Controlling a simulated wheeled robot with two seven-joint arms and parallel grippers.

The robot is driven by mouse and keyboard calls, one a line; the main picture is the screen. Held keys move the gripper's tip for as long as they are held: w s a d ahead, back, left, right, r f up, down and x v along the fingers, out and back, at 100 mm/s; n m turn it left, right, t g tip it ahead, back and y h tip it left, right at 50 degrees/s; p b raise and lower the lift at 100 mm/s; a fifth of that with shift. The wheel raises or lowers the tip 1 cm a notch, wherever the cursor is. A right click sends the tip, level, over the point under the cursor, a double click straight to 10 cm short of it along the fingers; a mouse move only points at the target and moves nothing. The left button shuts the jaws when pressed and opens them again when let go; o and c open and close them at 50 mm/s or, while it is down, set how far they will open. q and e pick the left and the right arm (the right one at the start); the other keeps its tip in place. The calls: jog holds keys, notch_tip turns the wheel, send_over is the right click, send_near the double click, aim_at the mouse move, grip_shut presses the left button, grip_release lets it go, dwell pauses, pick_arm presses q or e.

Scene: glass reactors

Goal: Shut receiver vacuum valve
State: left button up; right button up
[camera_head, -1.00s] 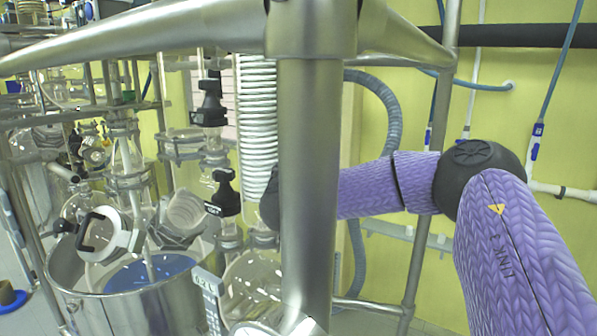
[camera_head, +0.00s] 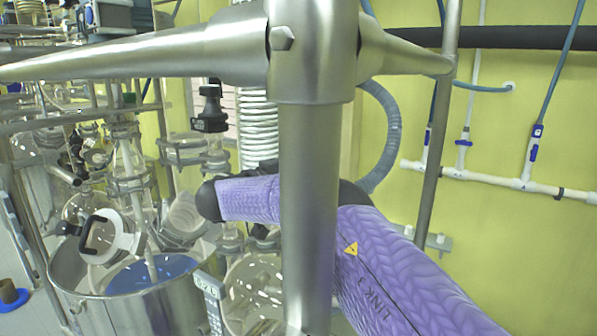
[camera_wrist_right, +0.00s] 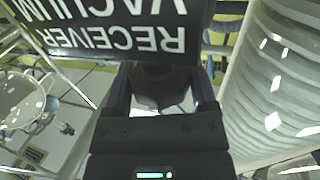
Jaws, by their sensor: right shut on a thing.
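A dark label plate (camera_wrist_right: 110,38) reading "RECEIVER VACUUM", upside down, fills the upper left of the right wrist view. My right gripper (camera_wrist_right: 163,92) sits just below the plate, its two dark fingers on either side of a grey, partly shadowed part of the receiver vacuum valve (camera_wrist_right: 160,78). The gripper is shut on that part; how far the valve is turned cannot be told. In the head view my purple right arm and the steel post hide this gripper. My left gripper is in neither view.
A steel frame post (camera_head: 308,190) stands in front of my right arm. Another black-handled valve (camera_head: 210,110) and glassware stand at left, above a steel vessel (camera_head: 150,305).

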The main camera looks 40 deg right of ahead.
jog(key=o, duration=1)
jog(key=shift+o, duration=0.2)
jog(key=n+t+p, duration=0.1)
jog(key=t+p, duration=0.1)
jog(key=n+t+p, duration=0.1)
jog(key=t+p, duration=0.1)
jog(key=r+n+t+y+p, duration=0.1)
jog(key=n+t+p, duration=0.1)
jog(key=shift+s+d+p, duration=0.1)
jog(key=shift+d+p, duration=0.05)
jog(key=shift+p, duration=0.15)
jog(key=n+t, duration=0.1)
jog(key=t+y, duration=0.1)
jog(key=shift+f+n+t, duration=0.3)
jog(key=shift+n+t, duration=0.1)
jog(key=n+t+y+b, duration=0.1)
jog(key=b, duration=0.3)
jog(key=f+n+t+y+b, duration=0.1)
jog(key=t+b, duration=0.1)
jog(key=b, duration=0.2)
jog(key=shift+y+b, duration=0.3)
jog(key=shift+b, duration=0.05)
jog(key=shift+r+n, duration=0.1)
jog(key=shift+n, duration=0.2)
jog(key=shift+r, duration=0.25)
